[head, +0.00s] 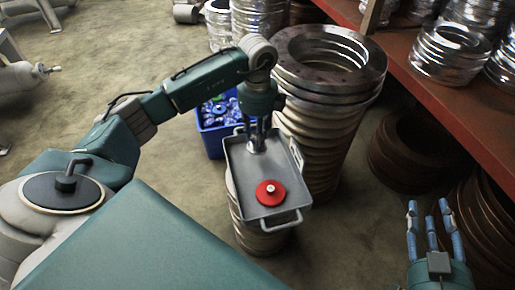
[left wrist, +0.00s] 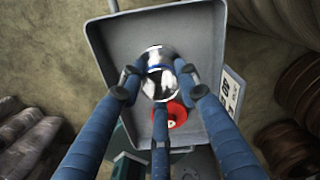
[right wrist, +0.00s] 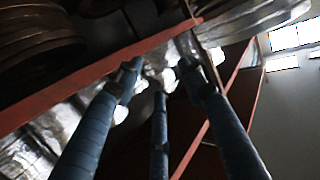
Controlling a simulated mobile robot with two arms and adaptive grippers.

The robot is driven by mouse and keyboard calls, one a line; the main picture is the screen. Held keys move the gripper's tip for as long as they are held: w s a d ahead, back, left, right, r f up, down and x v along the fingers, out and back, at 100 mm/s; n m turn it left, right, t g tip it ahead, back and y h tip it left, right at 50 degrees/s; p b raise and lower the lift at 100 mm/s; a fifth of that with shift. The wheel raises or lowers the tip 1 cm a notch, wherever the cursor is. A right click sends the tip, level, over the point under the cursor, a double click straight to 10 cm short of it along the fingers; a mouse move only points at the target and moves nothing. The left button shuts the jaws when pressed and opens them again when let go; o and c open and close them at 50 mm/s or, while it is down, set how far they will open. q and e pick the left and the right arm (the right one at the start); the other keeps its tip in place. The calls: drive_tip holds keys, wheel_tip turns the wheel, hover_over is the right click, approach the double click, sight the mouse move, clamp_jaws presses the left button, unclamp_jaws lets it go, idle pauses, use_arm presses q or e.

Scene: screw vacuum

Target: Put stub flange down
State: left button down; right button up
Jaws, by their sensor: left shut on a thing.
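The stub flange is a shiny metal piece (head: 256,146), near the far end of the grey tray (head: 280,165). In the left wrist view the flange (left wrist: 158,78) shows bright metal with a blue band, over the tray floor (left wrist: 112,48). My left gripper (head: 257,136) reaches down from above with its three fingers closed around the flange. I cannot tell whether the flange touches the tray floor. A red disc with a pale knob (head: 270,192) lies in the near half of the tray. My right gripper (head: 430,215) is at the lower right, fingers spread and empty.
The tray rests on a stack of rings (head: 247,232). A tall stack of large metal flanges (head: 325,95) stands close on its right. A blue crate of small parts (head: 212,138) is behind on the left. A red shelf (head: 440,95) runs along the right.

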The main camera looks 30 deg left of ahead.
use_arm(q)
drive_tip(key=shift+f, duration=0.8)
drive_tip(key=shift+f+b, duration=0.6)
drive_tip(key=shift+f, duration=0.95)
use_arm(e)
wheel_tip(320, 180, up, 8)
drive_tip(key=a+t+y, duration=0.1)
drive_tip(key=t, duration=0.2)
drive_tip(key=shift+w+f+t, duration=0.15)
drive_tip(key=shift+w+t, duration=0.25)
use_arm(q)
drive_tip(key=shift+f, duration=0.15)
use_arm(e)
drive_tip(key=shift+a, duration=0.1)
use_arm(q)
drive_tip(key=c, duration=1.3)
unclamp_jaws()
drive_tip(key=shift+o, duration=0.2)
